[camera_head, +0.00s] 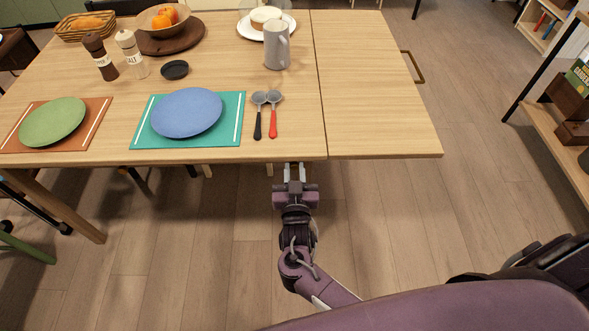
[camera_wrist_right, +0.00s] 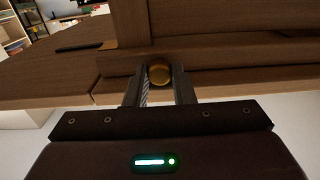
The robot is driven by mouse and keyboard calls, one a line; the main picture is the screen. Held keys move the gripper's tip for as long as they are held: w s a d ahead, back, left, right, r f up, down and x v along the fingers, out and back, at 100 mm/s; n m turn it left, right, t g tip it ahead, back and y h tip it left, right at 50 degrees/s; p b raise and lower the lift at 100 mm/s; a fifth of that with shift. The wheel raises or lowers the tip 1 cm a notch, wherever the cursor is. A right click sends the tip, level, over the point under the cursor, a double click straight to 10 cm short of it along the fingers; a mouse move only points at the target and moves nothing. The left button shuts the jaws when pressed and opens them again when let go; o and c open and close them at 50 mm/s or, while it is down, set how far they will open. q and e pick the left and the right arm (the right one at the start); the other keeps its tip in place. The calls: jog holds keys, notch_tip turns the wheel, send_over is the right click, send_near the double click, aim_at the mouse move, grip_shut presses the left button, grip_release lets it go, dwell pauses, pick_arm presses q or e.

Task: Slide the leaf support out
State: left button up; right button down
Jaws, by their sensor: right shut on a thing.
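The wooden table (camera_head: 225,143) has a leaf (camera_head: 372,100) at its right end, level with the top and divided from it by a seam. My right gripper (camera_head: 294,167) is at the table's near edge, just left of that seam, with its fingertips partly hidden under the edge. In the right wrist view, my right gripper (camera_wrist_right: 159,88) is shut on a round brass knob (camera_wrist_right: 159,74), one finger on each side, below wooden rails (camera_wrist_right: 220,55). The leaf support that bears this knob is mostly hidden under the table. My left gripper is not in view.
A brown handle (camera_head: 415,67) sticks out from the leaf's right edge. Two spoons (camera_head: 267,112), a blue plate (camera_head: 187,112) and a grey mug (camera_head: 277,45) stand on the main top. The leaf is bare. Floor (camera_head: 470,215) in front and right is clear, up to a shelf (camera_head: 560,120).

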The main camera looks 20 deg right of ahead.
jog(key=shift+d, duration=0.1)
